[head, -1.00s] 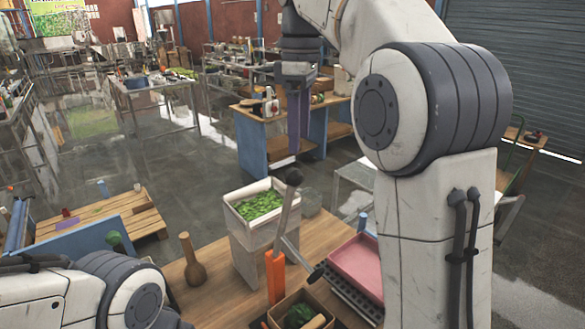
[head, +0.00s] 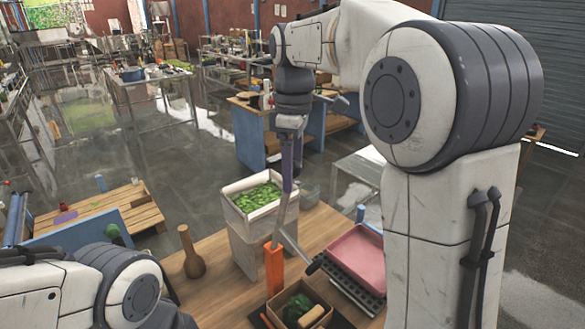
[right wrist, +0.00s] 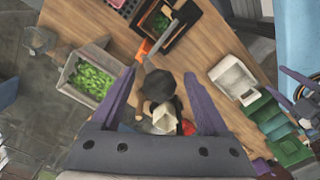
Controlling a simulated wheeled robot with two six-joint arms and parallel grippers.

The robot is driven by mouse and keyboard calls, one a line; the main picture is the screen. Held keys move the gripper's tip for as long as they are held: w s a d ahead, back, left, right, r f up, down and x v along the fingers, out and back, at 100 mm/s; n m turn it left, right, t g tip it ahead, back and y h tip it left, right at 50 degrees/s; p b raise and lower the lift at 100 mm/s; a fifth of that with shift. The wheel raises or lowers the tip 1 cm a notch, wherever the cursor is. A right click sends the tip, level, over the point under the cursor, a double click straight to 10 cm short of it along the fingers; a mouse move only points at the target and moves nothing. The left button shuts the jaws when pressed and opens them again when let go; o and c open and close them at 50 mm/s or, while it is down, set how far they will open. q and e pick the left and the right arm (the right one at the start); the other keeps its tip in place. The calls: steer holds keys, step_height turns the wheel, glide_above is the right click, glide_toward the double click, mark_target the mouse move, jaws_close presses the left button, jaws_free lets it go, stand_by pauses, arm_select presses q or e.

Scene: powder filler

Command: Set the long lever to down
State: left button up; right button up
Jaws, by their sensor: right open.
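The long lever (head: 280,222) is a grey bar rising steeply from an orange base (head: 274,268) on the wooden table. My right gripper (head: 289,180) is over its upper end, and its purple fingers hide the knob in the head view. In the right wrist view, the dark knob (right wrist: 161,86) lies between the two spread fingers of my right gripper (right wrist: 202,85), with clear space on both sides. The orange base also shows there (right wrist: 145,47). Purple and grey parts at the right edge of that view look like my left gripper (right wrist: 300,80); its opening cannot be made out.
A white bin of green pieces (head: 262,192) stands close behind the lever. A pink tray (head: 356,255) is to the right, and an open box with a dark green item (head: 300,308) is in front. A brown bottle-shaped object (head: 190,254) stands left.

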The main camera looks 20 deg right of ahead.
jaws_close()
stand_by(1.3)
